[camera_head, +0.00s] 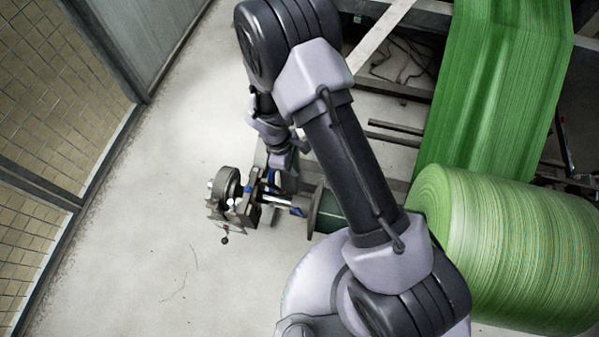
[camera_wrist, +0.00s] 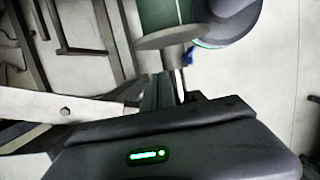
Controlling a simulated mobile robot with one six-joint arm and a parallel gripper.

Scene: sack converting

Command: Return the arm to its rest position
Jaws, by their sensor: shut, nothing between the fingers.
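My arm rises from the lower right of the head view, bends at the top, and its forearm and wrist hang down behind the upper link. My gripper (camera_head: 284,161) is partly hidden there, just above the machine's blue-and-metal parts. In the wrist view, the dark gripper body with a green light fills the bottom, and its fingers (camera_wrist: 166,92) point away from the camera. The fingers are shut with nothing between them. Whether they touch the machine parts behind them cannot be told.
A large green roll (camera_head: 510,245) lies at the right, with a green web (camera_head: 500,80) running up from it. A shaft-end mechanism with a dark wheel (camera_head: 226,186) stands left of my arm. Bare floor (camera_head: 150,240) lies left of it, bounded by a mesh fence (camera_head: 60,90).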

